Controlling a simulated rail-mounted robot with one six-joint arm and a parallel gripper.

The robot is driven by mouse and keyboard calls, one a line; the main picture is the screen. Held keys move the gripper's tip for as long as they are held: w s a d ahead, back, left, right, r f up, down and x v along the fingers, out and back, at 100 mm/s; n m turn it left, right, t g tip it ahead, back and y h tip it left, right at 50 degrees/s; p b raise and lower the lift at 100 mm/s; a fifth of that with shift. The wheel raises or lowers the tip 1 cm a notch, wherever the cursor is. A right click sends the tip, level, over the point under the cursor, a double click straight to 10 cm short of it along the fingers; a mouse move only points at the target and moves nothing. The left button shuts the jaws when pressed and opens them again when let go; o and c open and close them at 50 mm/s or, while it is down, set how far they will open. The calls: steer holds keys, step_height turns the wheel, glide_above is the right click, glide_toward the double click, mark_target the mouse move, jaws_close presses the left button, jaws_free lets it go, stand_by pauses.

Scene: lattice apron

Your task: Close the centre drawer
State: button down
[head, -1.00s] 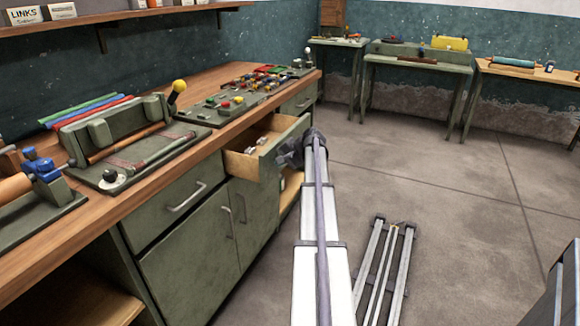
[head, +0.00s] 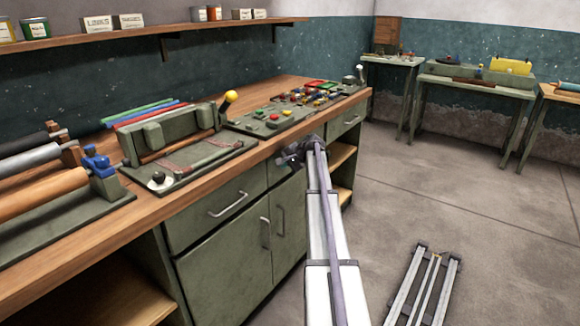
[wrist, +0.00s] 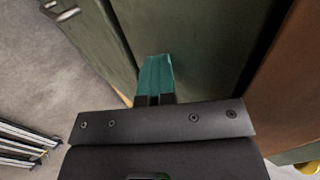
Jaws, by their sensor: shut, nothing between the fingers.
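The centre drawer (head: 278,170) is in the green workbench, right of the left drawer, partly hidden by my arm. Its front looks about flush with the neighbouring front, and its inside no longer shows. Any small remaining gap is hard to tell. My gripper (head: 289,158) is at the drawer front, just below the worktop edge. In the wrist view my shut teal fingers (wrist: 157,75) are empty and point at a green front panel (wrist: 200,35), close to or touching it.
The wooden worktop (head: 150,215) overhangs the fronts, close to my gripper. The left drawer (head: 215,210) and the right drawer (head: 345,118) look shut. Open shelves (head: 342,155) are below the right drawer. A metal frame (head: 425,285) lies on the otherwise clear floor.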

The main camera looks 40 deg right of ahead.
steer(key=shift+w, duration=0.3)
steer(key=shift+r, duration=0.1)
steer(key=s+d+r+p, duration=0.2)
steer(key=s+r+p, duration=0.4)
steer(key=s, duration=0.5)
steer(key=shift+s+d+r+p, duration=0.25)
steer(key=shift+d+r+p, duration=0.05)
steer(key=shift+d+p, duration=0.15)
